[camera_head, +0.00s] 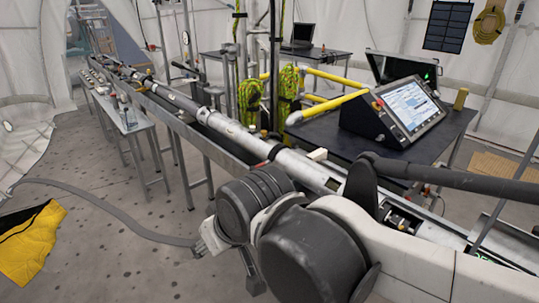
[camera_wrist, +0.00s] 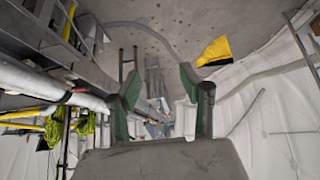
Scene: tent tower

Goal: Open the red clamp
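My gripper (camera_wrist: 159,74) shows in the wrist view with its two green-padded fingers spread wide and nothing between them. A small red part (camera_wrist: 78,89) sits against the long pale pipe (camera_wrist: 45,82) at the left of the wrist view, to the left of my left finger and apart from it. It may be the red clamp, but it is too small to tell its shape or whether it is open. In the head view the long pipe (camera_head: 232,131) runs along a rail; I cannot make out a red clamp there.
A dark table (camera_head: 330,130) at the right bears a console with a lit screen (camera_head: 411,106) and yellow tubing (camera_head: 335,103). A narrow side table (camera_head: 125,115) stands left of the rail. A grey hose and yellow bag (camera_head: 32,243) lie on the otherwise open floor.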

